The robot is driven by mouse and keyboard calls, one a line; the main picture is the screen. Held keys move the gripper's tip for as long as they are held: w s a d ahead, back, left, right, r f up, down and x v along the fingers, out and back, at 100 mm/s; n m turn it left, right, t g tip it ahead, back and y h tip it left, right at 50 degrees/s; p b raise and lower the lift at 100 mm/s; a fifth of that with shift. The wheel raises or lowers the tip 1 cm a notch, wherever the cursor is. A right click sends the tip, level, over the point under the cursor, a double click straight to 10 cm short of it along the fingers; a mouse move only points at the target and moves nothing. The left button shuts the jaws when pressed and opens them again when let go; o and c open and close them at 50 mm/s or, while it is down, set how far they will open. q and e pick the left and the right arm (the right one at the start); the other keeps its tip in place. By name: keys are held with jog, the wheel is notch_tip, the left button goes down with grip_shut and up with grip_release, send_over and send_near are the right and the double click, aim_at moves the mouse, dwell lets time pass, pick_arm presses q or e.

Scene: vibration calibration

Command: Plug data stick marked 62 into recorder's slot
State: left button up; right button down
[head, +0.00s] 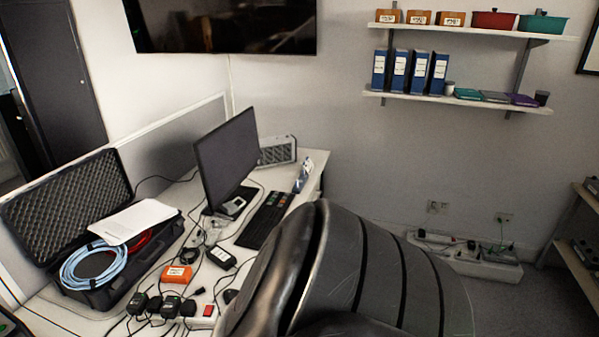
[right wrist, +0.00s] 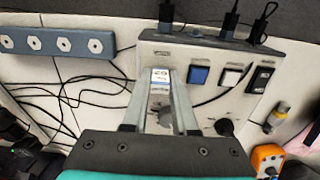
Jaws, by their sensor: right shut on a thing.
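In the right wrist view my right gripper (right wrist: 160,92) is shut on a small data stick (right wrist: 160,76). Its white label with a blue band seems to read 62. The stick is in front of the grey recorder panel (right wrist: 215,105), at its left part. The recorder carries a blue button, a white button, a black rocker switch and a black knob. The fingers and the stick hide the panel behind them, so I cannot see the slot or tell whether the stick touches it. My left gripper is in neither view.
Black plugs (right wrist: 228,20) stand in the recorder's far edge. A blue socket strip (right wrist: 58,42) and loose black cables lie at left; an orange box (right wrist: 268,158) is at lower right.

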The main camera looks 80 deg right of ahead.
jog(key=c, duration=0.6)
grip_release()
jog(key=shift+r+p, duration=2.5)
jog(key=shift+p, duration=0.05)
jog(key=shift+r, duration=1.3)
notch_tip(320, 180, up, 13)
jog(key=shift+f, duration=0.2)
